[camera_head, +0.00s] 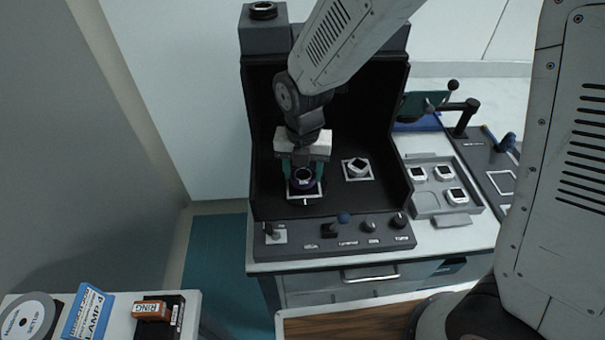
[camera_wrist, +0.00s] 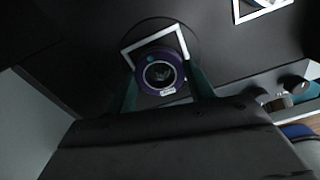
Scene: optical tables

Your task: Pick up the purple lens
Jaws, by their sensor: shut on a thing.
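The purple lens (camera_head: 303,178) is a short round ring with a dark centre and a small pale label. It sits between the fingers of my gripper (camera_head: 302,176), over a white square outline (camera_head: 306,195) on the dark bench floor. In the wrist view the purple lens (camera_wrist: 160,72) is between the two green fingertips of my gripper (camera_wrist: 162,80), which is shut on it. The white frame shows behind it. I cannot tell whether the lens touches the surface.
A control panel (camera_head: 335,233) with knobs runs along the front. Dark walls enclose the sides and back. A grey tray (camera_head: 430,199) with several white-framed parts is at right.

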